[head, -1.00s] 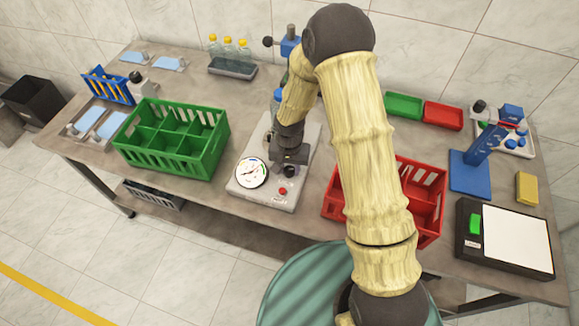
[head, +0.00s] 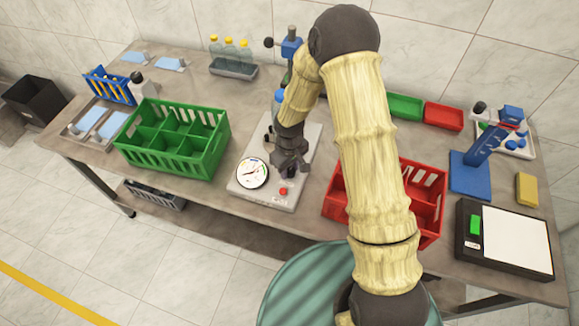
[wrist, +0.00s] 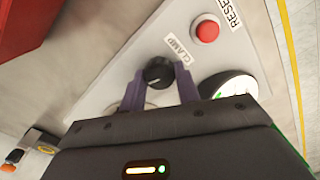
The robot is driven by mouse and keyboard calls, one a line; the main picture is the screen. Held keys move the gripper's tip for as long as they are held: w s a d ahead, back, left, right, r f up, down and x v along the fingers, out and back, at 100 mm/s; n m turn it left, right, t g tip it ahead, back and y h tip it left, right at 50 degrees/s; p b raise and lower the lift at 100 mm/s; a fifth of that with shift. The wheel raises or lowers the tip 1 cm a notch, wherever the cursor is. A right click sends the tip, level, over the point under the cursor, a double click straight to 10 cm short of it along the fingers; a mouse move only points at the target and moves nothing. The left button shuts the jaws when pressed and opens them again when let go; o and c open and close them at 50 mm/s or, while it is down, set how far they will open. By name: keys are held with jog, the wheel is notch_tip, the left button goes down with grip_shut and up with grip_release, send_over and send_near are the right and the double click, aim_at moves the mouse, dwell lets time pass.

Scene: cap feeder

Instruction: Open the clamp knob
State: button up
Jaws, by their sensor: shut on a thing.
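The clamp knob (wrist: 158,73) is a round black knob beside a "CLAMP" label on the pale grey plate of the fixture (wrist: 125,55). In the wrist view it sits between the two purple fingers of my gripper (wrist: 161,82), which is shut on it. In the head view my gripper (head: 290,166) points down at the fixture plate (head: 265,204) and hides the knob.
A red reset button (wrist: 207,31) and a round dial gauge (wrist: 228,86) are close to the knob. A green divided crate (head: 170,163) stands left of the fixture and a red crate (head: 431,222) right of it.

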aim_at(290, 169)
jog(key=n, duration=0.3)
jog(key=shift+n, duration=0.3)
dwell(0.4)
jog(key=o, duration=1)
notch_tip(290, 169, up, 18)
jog(key=shift+f, duration=0.25)
jog(key=shift+d, duration=0.1)
